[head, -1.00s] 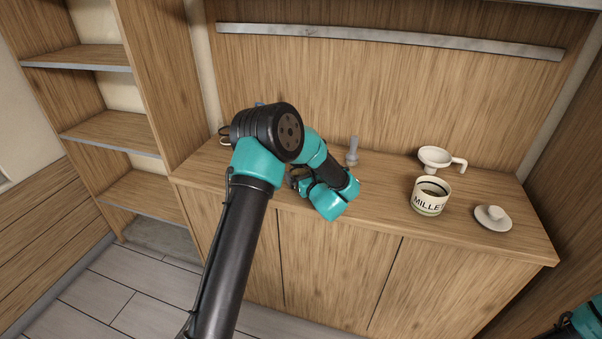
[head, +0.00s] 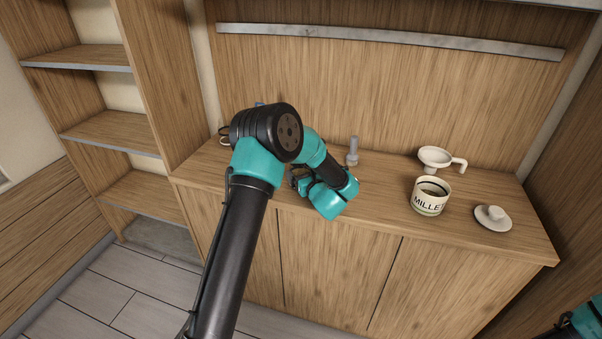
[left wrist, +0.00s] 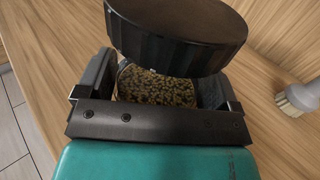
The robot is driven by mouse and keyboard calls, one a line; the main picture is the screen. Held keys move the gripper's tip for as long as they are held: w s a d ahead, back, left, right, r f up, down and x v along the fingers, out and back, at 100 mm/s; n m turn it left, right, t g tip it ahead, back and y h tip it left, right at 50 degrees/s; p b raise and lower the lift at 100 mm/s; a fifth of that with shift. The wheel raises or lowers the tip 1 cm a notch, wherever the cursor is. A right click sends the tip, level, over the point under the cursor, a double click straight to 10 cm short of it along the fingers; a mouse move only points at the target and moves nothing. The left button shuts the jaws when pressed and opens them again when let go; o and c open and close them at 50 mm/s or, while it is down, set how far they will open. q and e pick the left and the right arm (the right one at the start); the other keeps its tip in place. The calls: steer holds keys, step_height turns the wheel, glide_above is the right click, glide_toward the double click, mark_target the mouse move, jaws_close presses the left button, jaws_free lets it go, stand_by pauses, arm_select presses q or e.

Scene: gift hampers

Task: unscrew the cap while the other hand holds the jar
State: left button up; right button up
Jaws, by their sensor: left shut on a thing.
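In the left wrist view, a clear jar (left wrist: 160,87) filled with small brown and greenish grains sits between the two fingers of my left gripper (left wrist: 152,98), which is shut on it. A wide black ribbed cap (left wrist: 178,38) is at the jar's top and looks tilted in this view. I cannot tell whether it is seated or loose. In the head view the jar, the cap and my left fingers are hidden behind my left arm over the counter. My right gripper is not in view; only a teal part of my right arm shows at the lower right corner.
On the wooden counter (head: 385,196) stand a grey upright brush-like item (head: 353,152), a white funnel (head: 436,158) with a handle, an open canister (head: 430,196) lettered "MILLE", and a pale knobbed lid (head: 493,217). Shelves (head: 120,140) stand at the left. The counter between brush and canister is clear.

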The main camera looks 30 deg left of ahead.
arm_select(q)
steer(key=shift+c, duration=0.7)
steer(key=shift+r, duration=0.1)
steer(key=shift+r, duration=0.55)
steer(key=shift+s+d+r, duration=0.15)
steer(key=shift+s+r, duration=0.05)
steer(key=shift+r, duration=0.4)
steer(key=shift+s+d+r, duration=0.15)
steer(key=shift+s+r, duration=0.05)
steer(key=shift+r, duration=0.4)
steer(key=s+d+r, duration=0.1)
steer(key=s+d, duration=0.6)
steer(key=s, duration=0.6)
steer(key=shift+d+r, duration=0.15)
steer(key=shift+d, duration=0.2)
steer(key=shift+w, duration=0.1)
